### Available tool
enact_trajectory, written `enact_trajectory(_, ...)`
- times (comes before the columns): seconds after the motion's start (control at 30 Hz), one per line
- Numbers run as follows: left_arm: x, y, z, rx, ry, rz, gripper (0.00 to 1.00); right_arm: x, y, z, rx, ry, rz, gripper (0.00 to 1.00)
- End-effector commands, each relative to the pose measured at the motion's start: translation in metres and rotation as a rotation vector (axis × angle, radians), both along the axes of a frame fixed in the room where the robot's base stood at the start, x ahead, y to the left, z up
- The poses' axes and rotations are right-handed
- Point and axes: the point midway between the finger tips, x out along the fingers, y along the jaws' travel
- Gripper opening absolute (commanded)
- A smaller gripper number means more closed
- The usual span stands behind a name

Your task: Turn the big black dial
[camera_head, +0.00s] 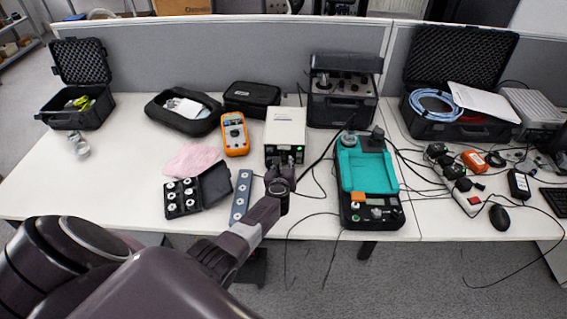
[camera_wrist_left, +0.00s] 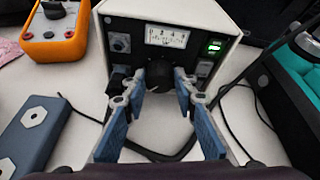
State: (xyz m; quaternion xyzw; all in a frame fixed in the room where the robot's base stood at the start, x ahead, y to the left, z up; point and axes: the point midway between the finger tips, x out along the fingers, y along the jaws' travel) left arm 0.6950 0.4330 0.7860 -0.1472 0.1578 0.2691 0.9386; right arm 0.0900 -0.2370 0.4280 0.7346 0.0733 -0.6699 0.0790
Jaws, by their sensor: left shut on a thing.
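A white box-shaped device (camera_head: 286,122) stands on the table near the middle of the head view. Its front also shows in the left wrist view (camera_wrist_left: 105,55), with an analog meter (camera_wrist_left: 166,37) and a green-lit switch (camera_wrist_left: 214,47). The big black dial (camera_wrist_left: 158,76) sits low in the middle of that front, below the meter. My left gripper (camera_head: 283,170) reaches the front of the device. In the left wrist view its two blue-padded fingers are shut on the dial, one on each side, partly hiding it. My right gripper is not in view.
An orange multimeter (camera_head: 234,134) stands left of the device. A blue-grey strip with round fittings (camera_head: 242,196) and an open black case of discs (camera_head: 182,197) lie front left. A teal-and-black unit (camera_head: 368,178) stands to the right. Black cables (camera_head: 312,165) run close to the gripper.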

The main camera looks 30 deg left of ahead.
Motion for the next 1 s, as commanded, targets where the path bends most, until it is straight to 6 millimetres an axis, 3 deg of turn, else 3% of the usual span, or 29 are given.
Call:
enact_trajectory(0.47, 0.001, -0.003, -0.003, 0.185, 0.117, 0.002, 0.02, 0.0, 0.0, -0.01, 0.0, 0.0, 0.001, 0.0)
enact_trajectory(1.0, 0.003, -0.007, -0.009, 0.623, 0.384, 0.0, 0.02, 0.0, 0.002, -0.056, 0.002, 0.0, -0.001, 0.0)
